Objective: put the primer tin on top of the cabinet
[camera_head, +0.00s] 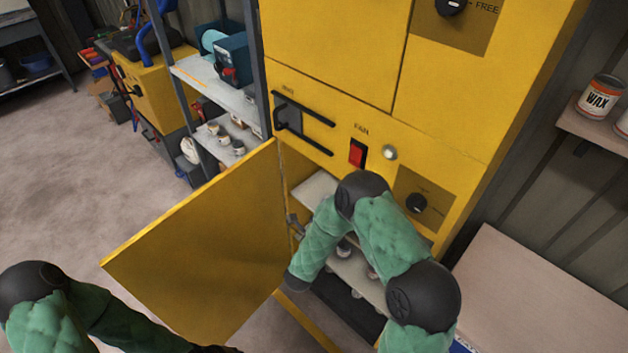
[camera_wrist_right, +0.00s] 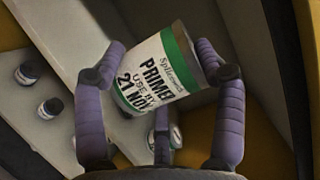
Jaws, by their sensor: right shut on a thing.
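The primer tin (camera_wrist_right: 152,75), white with a green band and black lettering, shows in the right wrist view. My right gripper (camera_wrist_right: 170,72) is shut on it, with fingers on both sides, and the tin looks tilted in that view. The yellow cabinet (camera_head: 330,60) fills the middle of the head view; its top is out of frame. Its lower door (camera_head: 205,255) stands open to the left. My right arm reaches into the open lower compartment, and the right gripper and tin are hidden in the head view. My left arm is at the lower left; its gripper is not clearly visible.
Inside the compartment are shelves (camera_head: 358,275) with several small jars, also seen in the right wrist view (camera_wrist_right: 50,108). A metal rack (camera_head: 215,85) stands left of the cabinet. A pale worktop (camera_head: 540,300) is at the lower right. The floor at left is clear.

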